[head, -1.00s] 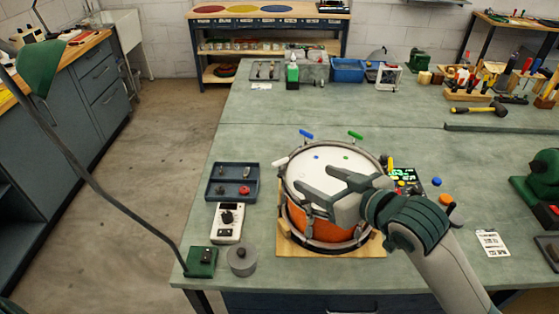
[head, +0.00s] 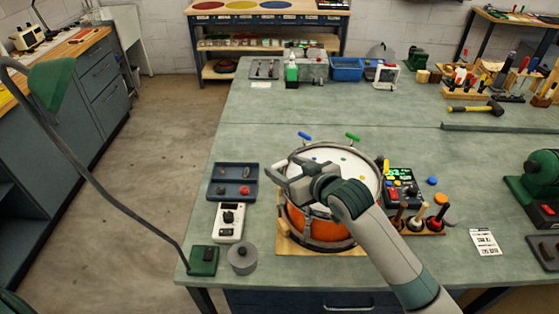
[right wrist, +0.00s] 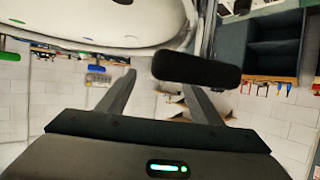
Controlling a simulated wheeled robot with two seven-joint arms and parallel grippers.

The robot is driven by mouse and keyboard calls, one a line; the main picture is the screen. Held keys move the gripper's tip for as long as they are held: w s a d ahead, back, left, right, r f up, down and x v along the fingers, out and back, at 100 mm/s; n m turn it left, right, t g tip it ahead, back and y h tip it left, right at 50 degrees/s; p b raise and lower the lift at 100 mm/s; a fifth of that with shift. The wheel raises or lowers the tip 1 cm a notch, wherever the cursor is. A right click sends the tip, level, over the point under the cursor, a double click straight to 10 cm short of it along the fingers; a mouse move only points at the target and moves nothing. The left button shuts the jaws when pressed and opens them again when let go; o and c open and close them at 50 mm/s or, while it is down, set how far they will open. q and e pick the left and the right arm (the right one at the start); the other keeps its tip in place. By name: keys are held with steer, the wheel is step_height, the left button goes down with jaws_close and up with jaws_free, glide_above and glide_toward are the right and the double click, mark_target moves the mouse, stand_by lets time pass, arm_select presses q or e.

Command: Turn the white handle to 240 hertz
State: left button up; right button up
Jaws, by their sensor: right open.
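An orange drum (head: 325,230) with a white head and metal rim stands on a wooden board near the bench's front edge. My right gripper (head: 277,177) is open at the drum's left rim, its fingers pointing left. I cannot pick out the white handle in the head view; the gripper covers that part of the rim. In the right wrist view a dark, rounded bar (right wrist: 196,68) shows between the open fingers; I cannot tell if it is the white handle in shade. A blue handle (head: 304,135) and a green handle (head: 353,137) stand on the far rim. My left gripper is out of view.
A control box with a lit green display (head: 402,175) stands right of the drum, near mallets in a rack (head: 420,225). Left are a dark blue tray (head: 233,174), a white meter (head: 229,221) and a grey cylinder (head: 242,257).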

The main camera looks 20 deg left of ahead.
mark_target(281, 165)
steer(key=shift+p+x, duration=0.35)
steer(key=shift+x, duration=1.45)
steer(key=shift+c, duration=0.3)
steer(key=c, duration=1)
